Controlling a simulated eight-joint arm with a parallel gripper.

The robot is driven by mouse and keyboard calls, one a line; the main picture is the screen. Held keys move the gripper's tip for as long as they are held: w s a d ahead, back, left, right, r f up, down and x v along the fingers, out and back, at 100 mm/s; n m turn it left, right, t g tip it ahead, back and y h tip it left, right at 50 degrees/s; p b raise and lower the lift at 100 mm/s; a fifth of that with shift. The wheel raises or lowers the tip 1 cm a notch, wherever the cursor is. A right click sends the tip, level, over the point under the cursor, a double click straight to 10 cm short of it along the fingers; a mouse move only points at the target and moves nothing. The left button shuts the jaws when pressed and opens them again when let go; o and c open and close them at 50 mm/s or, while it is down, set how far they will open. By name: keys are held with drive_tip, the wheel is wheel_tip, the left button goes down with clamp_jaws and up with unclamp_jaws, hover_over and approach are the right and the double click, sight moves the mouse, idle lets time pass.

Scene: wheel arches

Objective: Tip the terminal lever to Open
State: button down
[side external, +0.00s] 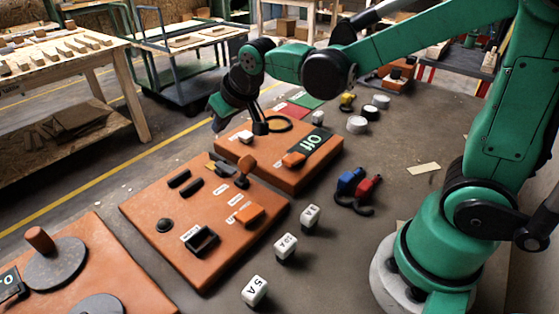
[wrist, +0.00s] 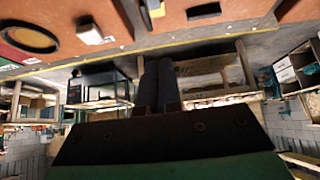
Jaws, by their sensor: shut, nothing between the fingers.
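My gripper (side external: 261,127) is shut and empty above the left part of the far orange panel (side external: 325,164), close to a white block-shaped switch (side external: 244,137). In the wrist view, the closed fingers (wrist: 158,88) point toward the panel edge, and the white switch (wrist: 90,30) lies to their upper left. The far panel also carries an orange lever-like part (side external: 293,160) beside a black plate reading "Off" (side external: 316,142). The middle orange panel (side external: 200,262) has an upright orange knob or lever (side external: 243,170) and an orange block (side external: 250,213). I cannot tell which part is the terminal lever.
Small white blocks (side external: 255,290) with dark lettering stand along the table's middle. Blue (side external: 349,181) and red (side external: 370,187) connectors lie right of the panels. A near panel carries a grey disc with a brown knob (side external: 40,240).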

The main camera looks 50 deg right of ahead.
drive_tip(key=s+v, duration=0.1)
drive_tip(key=v, duration=0.8)
drive_tip(key=shift+s, duration=0.15)
drive_tip(key=shift+f, duration=0.1)
drive_tip(key=s+d+f, duration=0.2)
drive_tip(key=s+f, duration=0.4)
